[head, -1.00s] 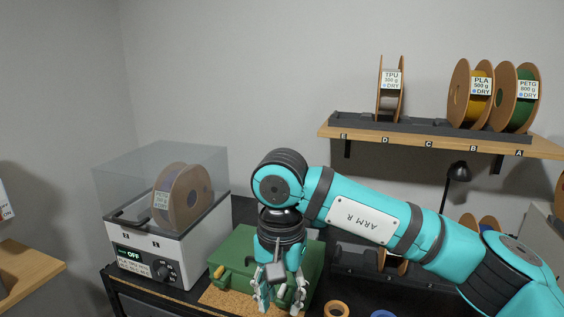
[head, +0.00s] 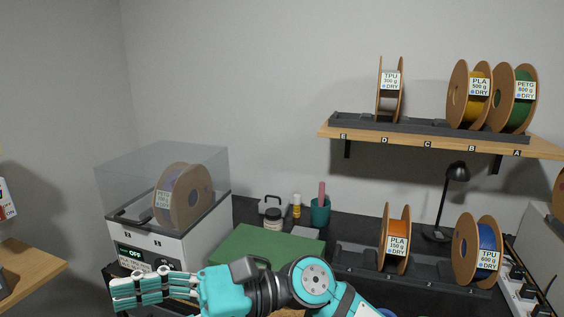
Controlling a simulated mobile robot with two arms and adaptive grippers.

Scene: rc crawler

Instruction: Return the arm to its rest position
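My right arm (head: 312,281), teal and black, comes in from the bottom right in the head view. Its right gripper (head: 140,289) points left, low in front of the dryer box (head: 185,262). Its fingers show side-on, so I cannot tell whether they are open or shut. I see nothing held in them. The gripper covers the lower part of the dryer's front. My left gripper is not in view.
A green case (head: 262,246) lies behind the arm. Spools stand on a rack (head: 350,262) at right, near a black lamp (head: 457,172). A wall shelf (head: 440,141) holds several spools. A clear-lidded dryer contains a spool (head: 184,196).

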